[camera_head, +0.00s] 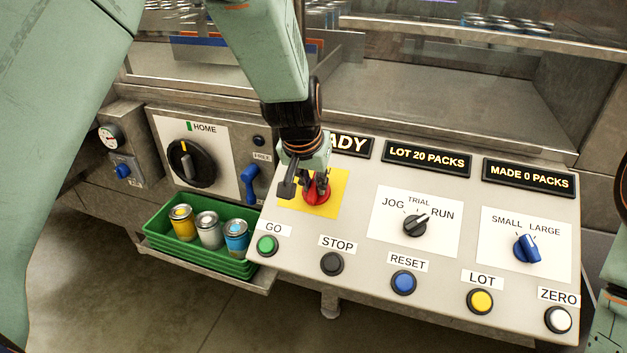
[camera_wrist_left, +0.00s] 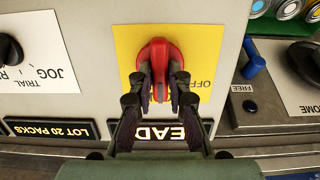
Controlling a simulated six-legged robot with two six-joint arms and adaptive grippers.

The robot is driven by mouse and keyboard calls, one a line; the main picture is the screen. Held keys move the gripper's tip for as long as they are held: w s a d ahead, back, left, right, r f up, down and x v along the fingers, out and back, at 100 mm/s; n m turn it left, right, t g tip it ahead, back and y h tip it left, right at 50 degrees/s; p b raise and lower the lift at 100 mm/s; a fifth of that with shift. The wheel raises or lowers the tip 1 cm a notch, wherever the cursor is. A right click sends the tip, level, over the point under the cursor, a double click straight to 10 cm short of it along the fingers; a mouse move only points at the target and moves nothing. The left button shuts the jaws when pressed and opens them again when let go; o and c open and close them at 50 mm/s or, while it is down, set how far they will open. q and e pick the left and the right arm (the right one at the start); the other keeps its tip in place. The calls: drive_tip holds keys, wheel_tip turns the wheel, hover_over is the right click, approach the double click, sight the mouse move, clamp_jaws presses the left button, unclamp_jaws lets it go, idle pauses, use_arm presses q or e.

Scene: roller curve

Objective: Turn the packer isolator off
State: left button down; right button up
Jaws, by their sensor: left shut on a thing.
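The packer isolator is a red rotary handle (camera_head: 317,194) on a yellow plate (camera_head: 334,207) at the upper left of the sloped control panel. In the left wrist view the red handle (camera_wrist_left: 159,60) stands on the yellow plate (camera_wrist_left: 208,45), with part of the word OFF visible at its right. My left gripper (camera_head: 312,188) is over the handle. In the left wrist view its two dark fingers (camera_wrist_left: 160,90) are shut on the handle's near end, one on each side. My right gripper is not in view; only a bit of my right arm shows at the right edge.
The panel (camera_head: 360,275) has GO, STOP, RESET, LOT and ZERO buttons, a JOG/TRIAL/RUN knob (camera_head: 416,225) and a blue SMALL/LARGE knob (camera_head: 526,248). Displays line its top edge. To the left are a black HOME dial (camera_head: 192,163), a blue lever (camera_head: 250,183) and a green tray (camera_head: 160,238) with cans.

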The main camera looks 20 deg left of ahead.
use_arm(q)
drive_tip(key=n+p, duration=0.1)
drive_tip(key=n, duration=0.2)
drive_tip(key=shift+a, duration=0.1)
drive_tip(key=n, duration=0.3)
drive_tip(key=shift+n+h, duration=0.3)
drive_tip(key=shift+h, duration=0.1)
drive_tip(key=n+b, duration=0.2)
drive_tip(key=n, duration=0.3)
drive_tip(key=shift+a+f+t, duration=0.1)
drive_tip(key=shift+t, duration=0.3)
drive_tip(key=n+b, duration=0.1)
drive_tip(key=n, duration=0.1)
drive_tip(key=n+b, duration=0.2)
drive_tip(key=n, duration=0.1)
drive_tip(key=shift+s+n+t+h, duration=0.15)
drive_tip(key=shift+n+t+h, duration=0.15)
drive_tip(key=shift+t+h, duration=0.1)
drive_tip(key=c, duration=1.3)
unclamp_jaws()
drive_tip(key=shift+a, duration=0.1)
